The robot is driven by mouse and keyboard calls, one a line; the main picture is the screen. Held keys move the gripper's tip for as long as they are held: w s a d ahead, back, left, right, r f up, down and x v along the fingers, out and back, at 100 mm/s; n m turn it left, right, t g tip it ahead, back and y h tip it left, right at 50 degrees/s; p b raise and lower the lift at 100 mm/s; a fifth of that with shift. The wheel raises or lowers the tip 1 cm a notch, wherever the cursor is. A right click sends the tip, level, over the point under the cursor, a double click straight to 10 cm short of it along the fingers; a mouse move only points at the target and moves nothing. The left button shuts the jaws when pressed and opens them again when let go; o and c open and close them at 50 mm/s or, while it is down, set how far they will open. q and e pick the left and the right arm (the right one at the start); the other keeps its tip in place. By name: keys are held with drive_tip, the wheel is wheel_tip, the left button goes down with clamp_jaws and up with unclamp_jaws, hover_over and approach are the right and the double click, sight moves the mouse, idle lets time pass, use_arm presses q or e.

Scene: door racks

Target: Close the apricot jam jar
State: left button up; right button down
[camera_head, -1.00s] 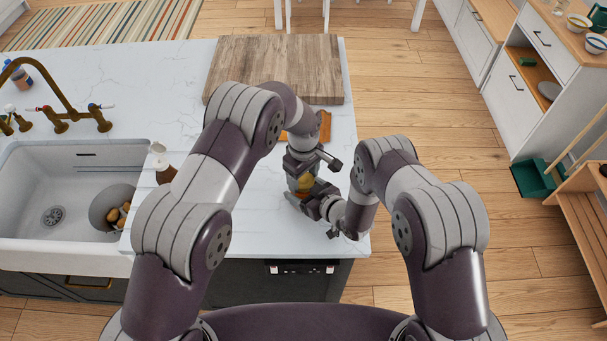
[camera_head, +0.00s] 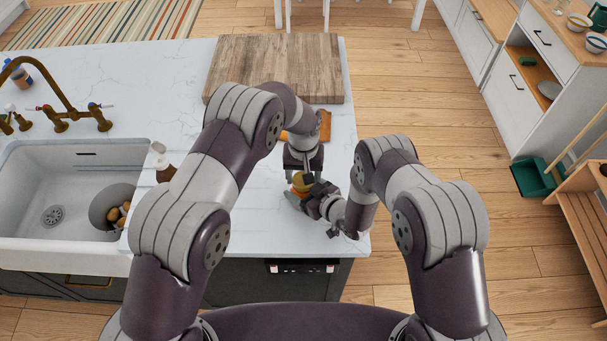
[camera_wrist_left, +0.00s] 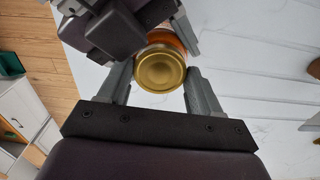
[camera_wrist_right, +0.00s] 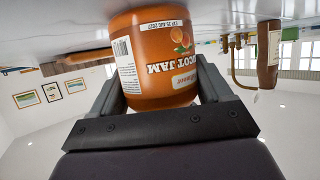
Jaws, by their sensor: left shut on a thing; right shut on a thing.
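The apricot jam jar (camera_wrist_right: 150,62) is orange with a printed label; it stands on the counter, and its body is between the fingers of my right gripper (camera_wrist_right: 165,88), which is shut on it. A gold lid (camera_wrist_left: 160,70) is at the jar's mouth in the left wrist view, with the orange jar (camera_wrist_left: 166,40) directly behind it. My left gripper (camera_wrist_left: 158,78) is shut on the lid from above. In the head view the jar (camera_head: 299,184) is mostly hidden by both grippers. I cannot tell whether the lid is fully seated.
A wooden board (camera_head: 275,68) lies at the back of the white counter (camera_head: 185,70). A small wooden piece (camera_head: 325,125) is just behind my grippers. A brown bottle (camera_head: 163,168) stands left, near the sink (camera_head: 40,180). The counter's right edge is close to the jar.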

use_arm(q)
drive_tip(key=o, duration=1.2)
drive_tip(key=shift+s+r, duration=0.1)
drive_tip(key=shift+r, duration=2.2)
drive_tip(key=shift+c, duration=0.3)
